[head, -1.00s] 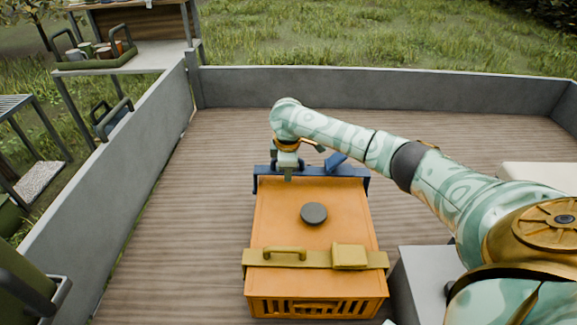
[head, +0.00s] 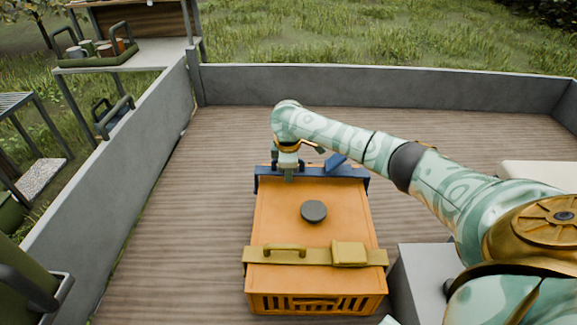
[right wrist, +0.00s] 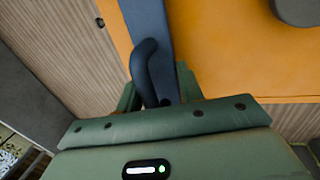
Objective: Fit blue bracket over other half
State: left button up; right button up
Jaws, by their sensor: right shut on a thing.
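The blue bracket (head: 320,172) lies across the far end of the orange box (head: 290,215), with its ends hanging down at the box's sides. My right gripper (head: 288,172) is shut on the bracket's dark handle, left of its middle. In the right wrist view the handle (right wrist: 150,72) stands between the green fingers (right wrist: 157,88), and the blue bar runs along the orange top. A yellow bracket (head: 315,257) with a handle and a block spans the near end of the box. I cannot tell which piece is the blue bracket's other half. My left gripper is not in view.
A dark round knob (head: 313,212) sits on the box top. A grey block (head: 425,285) stands right of the box. Grey low walls (head: 400,90) edge the wooden floor (head: 180,240). The floor left of the box is clear.

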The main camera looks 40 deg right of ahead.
jog(key=shift+f, duration=0.75)
jog(key=o, duration=1.2)
jog(key=shift+c, duration=0.2)
jog(key=shift+a, duration=0.1)
